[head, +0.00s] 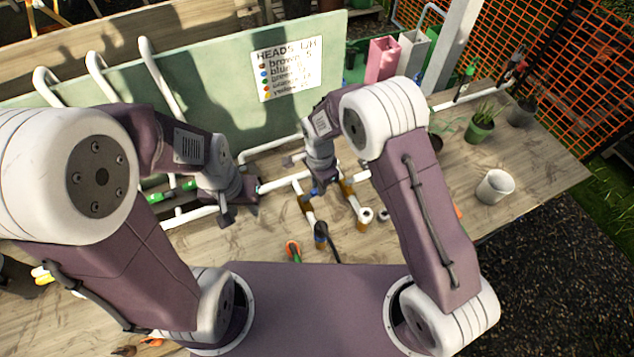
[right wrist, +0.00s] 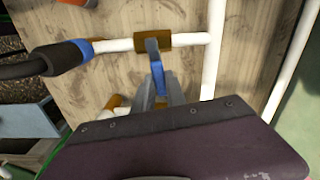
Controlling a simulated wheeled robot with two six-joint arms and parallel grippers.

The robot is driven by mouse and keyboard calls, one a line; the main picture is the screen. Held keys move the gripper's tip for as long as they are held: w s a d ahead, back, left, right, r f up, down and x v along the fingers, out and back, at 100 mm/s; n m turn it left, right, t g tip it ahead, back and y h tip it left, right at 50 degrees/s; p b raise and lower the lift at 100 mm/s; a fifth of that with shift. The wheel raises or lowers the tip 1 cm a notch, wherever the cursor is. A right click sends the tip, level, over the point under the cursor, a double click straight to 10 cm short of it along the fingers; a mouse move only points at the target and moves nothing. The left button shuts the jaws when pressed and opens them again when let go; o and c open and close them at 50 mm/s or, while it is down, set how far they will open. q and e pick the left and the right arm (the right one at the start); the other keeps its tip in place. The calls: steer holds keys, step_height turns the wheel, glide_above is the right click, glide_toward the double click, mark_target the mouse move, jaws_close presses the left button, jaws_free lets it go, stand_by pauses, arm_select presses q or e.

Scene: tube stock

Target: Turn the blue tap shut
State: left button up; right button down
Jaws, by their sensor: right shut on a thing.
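The blue tap shows in the right wrist view as a blue lever (right wrist: 155,62) on a brass body (right wrist: 182,40) set in a white pipe. The lever points across the pipe, toward my gripper. My right gripper (right wrist: 158,98) is shut on the lever's end. In the head view my right gripper (head: 320,188) reaches down to the blue lever among the white pipes, and the arm hides part of it. My left gripper (head: 245,205) is over the pipes further left; its fingertips are too unclear to tell open from shut.
A black hose with a blue collar (right wrist: 85,48) joins the pipe end beside the tap. Other brass fittings (head: 364,214) stand close by. A green board (head: 215,85) with a sign (head: 287,68) stands behind. A white cup (head: 495,187) and potted plants (head: 480,128) are at right.

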steer(key=shift+s+d+r+m, duration=0.15)
steer(key=shift+s+m, duration=0.1)
steer(key=shift+m, duration=0.55)
steer(key=c, duration=1.4)
jaws_free()
steer(key=shift+s, duration=0.1)
steer(key=shift+o, duration=0.2)
step_height(320, 180, up, 9)
steer(key=b, duration=0.1)
steer(key=shift+b, duration=0.35)
